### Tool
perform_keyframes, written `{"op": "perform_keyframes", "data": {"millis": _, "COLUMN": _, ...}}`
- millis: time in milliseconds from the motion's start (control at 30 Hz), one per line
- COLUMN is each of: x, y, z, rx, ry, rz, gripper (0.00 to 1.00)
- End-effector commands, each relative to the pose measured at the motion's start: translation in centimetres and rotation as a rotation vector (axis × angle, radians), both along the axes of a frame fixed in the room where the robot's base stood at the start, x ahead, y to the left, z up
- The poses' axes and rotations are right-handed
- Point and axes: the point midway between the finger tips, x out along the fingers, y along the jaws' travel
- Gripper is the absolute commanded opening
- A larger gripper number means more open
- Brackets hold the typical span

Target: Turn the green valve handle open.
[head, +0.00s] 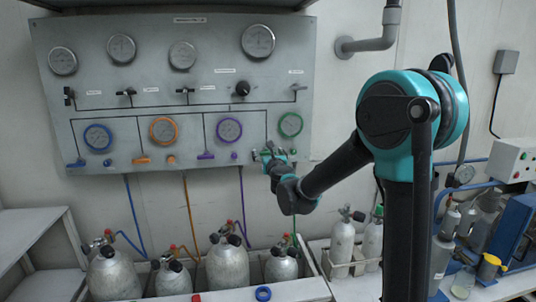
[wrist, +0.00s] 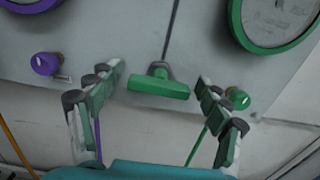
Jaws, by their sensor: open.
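The green valve handle (wrist: 159,84) is a short green bar lying roughly level on the grey panel. In the wrist view it sits between and a little beyond the fingers of my gripper (wrist: 158,92). The fingers are spread to either side of it, with a gap on both sides, and do not appear to touch it. In the head view my gripper (head: 269,154) is at the panel's lower right, below the green-ringed gauge (head: 291,125), and hides most of the green handle.
A green knob (wrist: 238,98) sits just right of the right finger. A purple knob (wrist: 46,63) is to the left. Blue, orange and purple handles (head: 206,155) line the panel's lower edge. Grey cylinders (head: 227,265) stand below. A blue ring (head: 263,293) lies on the bench front.

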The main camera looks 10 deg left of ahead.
Motion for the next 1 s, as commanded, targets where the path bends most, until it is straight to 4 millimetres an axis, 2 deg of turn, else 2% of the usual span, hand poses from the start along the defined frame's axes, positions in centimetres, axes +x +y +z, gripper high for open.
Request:
{"op": "perform_keyframes", "data": {"millis": 100, "x": -0.02, "y": -0.02, "z": 0.00, "rx": 0.000, "ry": 0.000, "rz": 0.000, "gripper": 0.75}}
{"op": "perform_keyframes", "data": {"millis": 500, "x": -0.03, "y": -0.01, "z": 0.00, "rx": 0.000, "ry": 0.000, "rz": 0.000, "gripper": 0.27}}
{"op": "perform_keyframes", "data": {"millis": 767, "x": -0.03, "y": 0.00, "z": 0.00, "rx": -0.028, "ry": -0.008, "rz": 0.000, "gripper": 0.27}}
{"op": "perform_keyframes", "data": {"millis": 1000, "x": -0.04, "y": 0.04, "z": 0.00, "rx": -0.147, "ry": -0.042, "rz": 0.000, "gripper": 0.27}}
